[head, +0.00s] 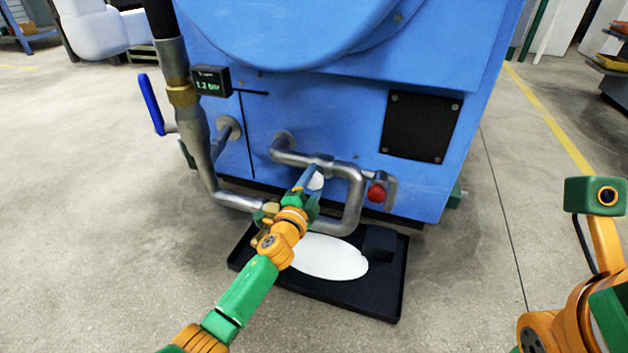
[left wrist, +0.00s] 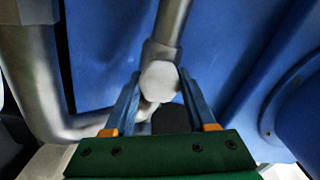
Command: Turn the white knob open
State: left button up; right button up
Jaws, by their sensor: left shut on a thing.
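The white knob (head: 316,181) sits on the grey metal pipe (head: 352,207) at the front of the blue machine. My left gripper (head: 308,180) reaches it from the lower left and partly covers it. In the left wrist view the white knob (left wrist: 159,82) has an angular face and lies between the two fingertips. My left gripper (left wrist: 157,85) is shut on it, with one blue finger on each side. My right arm shows at the right edge of the head view, but its fingertips are not visible.
A black tray (head: 345,290) with a white oval patch lies on the floor below the pipes. A red knob (head: 376,192) is on the pipe to the right. A blue lever (head: 150,103) and a pressure display (head: 211,81) are at the left.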

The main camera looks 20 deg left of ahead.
pick_arm(q)
jog(key=m, duration=0.3)
jog(key=shift+m, duration=0.3)
jog(key=shift+f+m, duration=0.1)
jog(key=shift+m, duration=1.2)
jog(key=o, duration=1.4)
